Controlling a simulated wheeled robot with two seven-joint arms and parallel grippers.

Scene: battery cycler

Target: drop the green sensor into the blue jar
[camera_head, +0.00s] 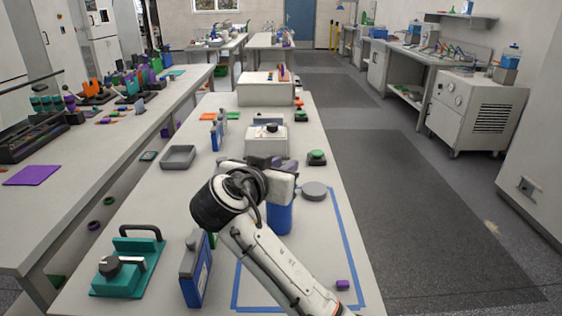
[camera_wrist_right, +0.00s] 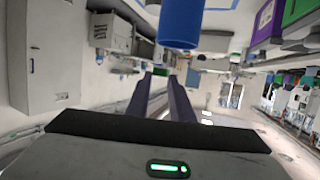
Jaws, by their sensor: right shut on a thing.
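The blue jar (camera_head: 280,217) stands upright inside a blue-taped outline on the bench, just below and right of my right gripper. It also shows at the top of the right wrist view (camera_wrist_right: 181,22), beyond the fingertips. My right gripper (camera_head: 284,167) is above the jar's far side, and the wrist hides the jar's mouth. I cannot clearly identify the green sensor. My left gripper is not in view.
A grey disc (camera_head: 314,190) and a dark-based, green-topped piece (camera_head: 316,157) lie right of the gripper. A blue-and-grey case (camera_head: 196,268), a teal fixture (camera_head: 127,268) and a grey tray (camera_head: 179,157) are to the left. A purple block (camera_head: 342,285) lies near the right edge.

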